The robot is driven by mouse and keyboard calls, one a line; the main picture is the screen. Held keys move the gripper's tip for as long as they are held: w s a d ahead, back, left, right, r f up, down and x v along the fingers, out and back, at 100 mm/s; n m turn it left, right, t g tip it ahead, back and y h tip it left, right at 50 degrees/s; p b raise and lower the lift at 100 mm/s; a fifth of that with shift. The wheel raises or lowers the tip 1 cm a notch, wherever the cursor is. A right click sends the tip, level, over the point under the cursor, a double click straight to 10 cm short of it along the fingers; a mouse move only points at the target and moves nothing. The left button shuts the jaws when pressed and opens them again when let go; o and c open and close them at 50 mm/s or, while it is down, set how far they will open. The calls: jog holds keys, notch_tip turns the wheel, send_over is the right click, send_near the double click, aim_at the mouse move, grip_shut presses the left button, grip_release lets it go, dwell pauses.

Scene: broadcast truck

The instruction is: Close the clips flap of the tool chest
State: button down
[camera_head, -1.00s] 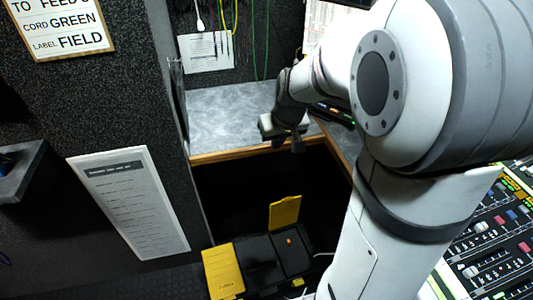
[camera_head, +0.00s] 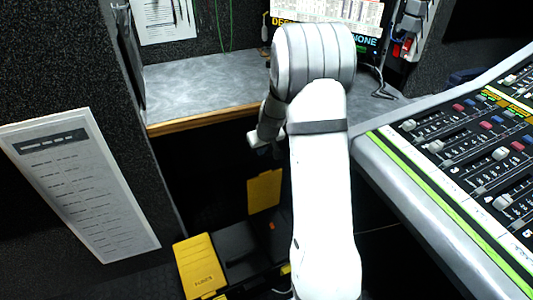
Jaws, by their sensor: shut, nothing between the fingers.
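The tool chest (camera_head: 238,240) is a black box low in the dark space under the counter. One yellow flap (camera_head: 265,190) stands raised at its back, near an orange spot. Another yellow flap (camera_head: 200,266) lies at its left side; its small lettering seems to read "FUSES". I cannot read a clips label on either flap. My gripper (camera_head: 254,139) is shut and empty, in front of the counter edge and above the raised flap in the picture, apart from it. My arm hides the chest's right part, and the gripper's fingers are small and partly hidden.
The grey counter (camera_head: 200,85) with a wooden front edge (camera_head: 200,119) lies behind my gripper. A mixing console (camera_head: 460,160) fills the right side. A wall with a paper list (camera_head: 80,185) stands at the left. The space above the chest looks free.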

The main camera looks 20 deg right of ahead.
jog(key=shift+s+f+b, duration=0.25)
jog(key=shift+f+b, duration=0.4)
jog(key=shift+f, duration=0.4)
jog(key=shift+s+f+b, duration=0.2)
jog(key=shift+f+b, duration=0.45)
jog(key=shift+f, duration=0.45)
jog(key=shift+s+f+b, duration=0.25)
jog(key=shift+f+b, duration=0.4)
jog(key=shift+f, duration=0.4)
